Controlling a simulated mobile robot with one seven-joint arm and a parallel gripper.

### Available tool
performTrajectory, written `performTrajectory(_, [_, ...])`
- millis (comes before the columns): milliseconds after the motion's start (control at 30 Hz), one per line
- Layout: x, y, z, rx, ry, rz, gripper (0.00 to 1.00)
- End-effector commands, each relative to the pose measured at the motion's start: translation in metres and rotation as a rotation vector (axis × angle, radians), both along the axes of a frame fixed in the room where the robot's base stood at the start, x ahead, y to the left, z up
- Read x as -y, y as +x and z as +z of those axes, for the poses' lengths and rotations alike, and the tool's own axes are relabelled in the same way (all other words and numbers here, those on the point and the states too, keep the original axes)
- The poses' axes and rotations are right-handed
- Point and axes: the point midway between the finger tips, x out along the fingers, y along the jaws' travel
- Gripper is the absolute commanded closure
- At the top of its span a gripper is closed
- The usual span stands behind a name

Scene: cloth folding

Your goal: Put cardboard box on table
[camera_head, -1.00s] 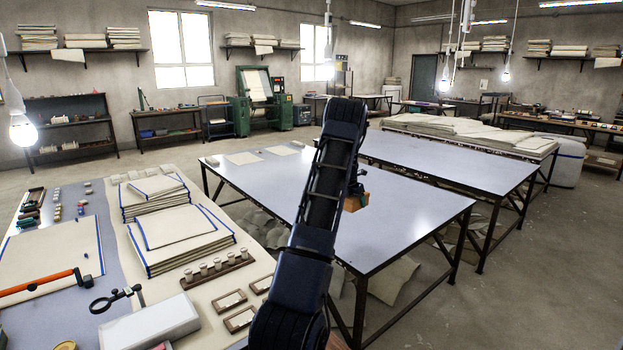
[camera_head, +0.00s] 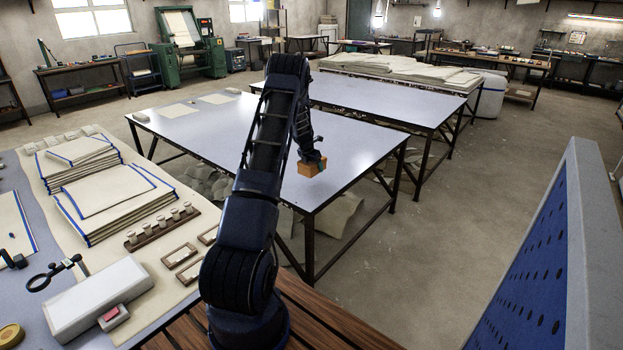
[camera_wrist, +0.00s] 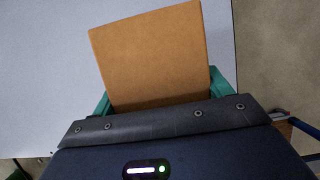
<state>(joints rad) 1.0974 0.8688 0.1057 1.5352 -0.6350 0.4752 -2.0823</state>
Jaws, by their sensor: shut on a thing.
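The cardboard box (camera_head: 309,166) is small and orange-brown. My gripper (camera_head: 316,155) is shut on it, at or above the near right part of the nearer grey-topped table (camera_head: 215,135). In the wrist view the box (camera_wrist: 153,55) fills the space between the green fingers of my gripper (camera_wrist: 160,90). The pale tabletop (camera_wrist: 45,75) shows to the left of and behind the box, and its right edge runs close beside the box. I cannot tell whether the box touches the tabletop.
A second grey-topped table (camera_head: 370,100) stands behind. Cloth stacks (camera_head: 105,195) and small tools lie on the left worktable. A blue perforated panel (camera_head: 545,260) stands at the right. The floor (camera_head: 450,230) between is clear. Much of the nearer tabletop is bare.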

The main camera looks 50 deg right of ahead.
Motion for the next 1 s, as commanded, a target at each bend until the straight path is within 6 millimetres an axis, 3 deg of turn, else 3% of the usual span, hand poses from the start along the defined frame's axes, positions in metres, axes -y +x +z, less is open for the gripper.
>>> performTrajectory(133, [-0.001, 0.001, -0.025, 0.0, 0.0, 0.0, 0.55])
performTrajectory(433, [0.0, 0.0, -0.044, 0.0, 0.0, 0.0, 0.55])
performTrajectory(700, [0.0, 0.001, -0.078, 0.0, 0.0, 0.0, 0.55])
performTrajectory(1000, [0.0, 0.001, -0.08, 0.001, -0.001, -0.001, 0.55])
